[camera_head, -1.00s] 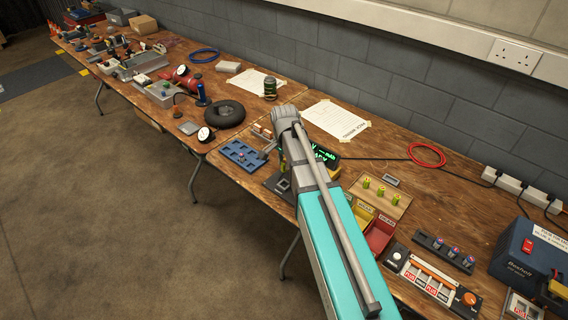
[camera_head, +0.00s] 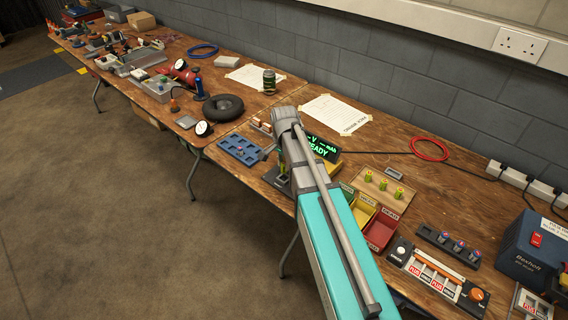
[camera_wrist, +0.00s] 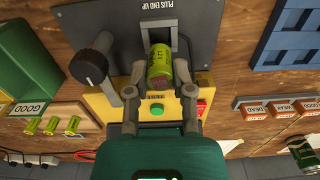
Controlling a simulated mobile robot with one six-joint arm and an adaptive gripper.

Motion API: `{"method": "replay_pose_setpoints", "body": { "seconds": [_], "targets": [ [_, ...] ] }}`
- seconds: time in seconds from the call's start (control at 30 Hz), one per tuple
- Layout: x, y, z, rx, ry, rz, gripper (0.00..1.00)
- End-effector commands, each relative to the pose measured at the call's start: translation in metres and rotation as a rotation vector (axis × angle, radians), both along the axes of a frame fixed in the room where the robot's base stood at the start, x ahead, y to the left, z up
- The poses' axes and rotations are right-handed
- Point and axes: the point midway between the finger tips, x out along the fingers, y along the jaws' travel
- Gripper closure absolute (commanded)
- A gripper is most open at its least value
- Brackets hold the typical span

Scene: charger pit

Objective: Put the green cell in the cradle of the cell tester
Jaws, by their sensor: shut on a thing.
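My gripper (camera_wrist: 160,72) is shut on the green cell (camera_wrist: 159,62), one finger on each side, in the wrist view. The cell tester has a yellow body (camera_wrist: 112,104), a dark plate (camera_wrist: 210,22) marked "PLUS END UP" and a black knob (camera_wrist: 90,68). The cell is over the plate, at the cradle's grey posts. I cannot tell whether it rests on the cradle floor. In the head view, my arm hides the gripper and the held cell; the tester's display (camera_head: 322,149) reads "READY".
Several similar green cells (camera_head: 383,184) stand on a wooden board right of the tester. Yellow and red bins (camera_head: 382,231) lie in front of them. A blue tray (camera_head: 238,150) is to the left. A can (camera_head: 269,82) and a taped paper (camera_head: 335,114) are behind.

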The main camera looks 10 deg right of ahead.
Motion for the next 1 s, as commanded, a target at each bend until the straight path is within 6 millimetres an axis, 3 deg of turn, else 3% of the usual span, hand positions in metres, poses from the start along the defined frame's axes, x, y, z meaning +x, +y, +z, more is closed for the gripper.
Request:
{"method": "replay_pose_setpoints", "body": {
  "seconds": [0.03, 0.3, 1.0],
  "targets": [
    [0.0, 0.0, -0.009, 0.0, 0.0, 0.0, 1.0],
    [0.0, 0.001, -0.022, 0.0, 0.0, 0.002, 1.0],
    [0.0, 0.001, -0.024, 0.0, 0.0, 0.001, 1.0]
  ]
}}
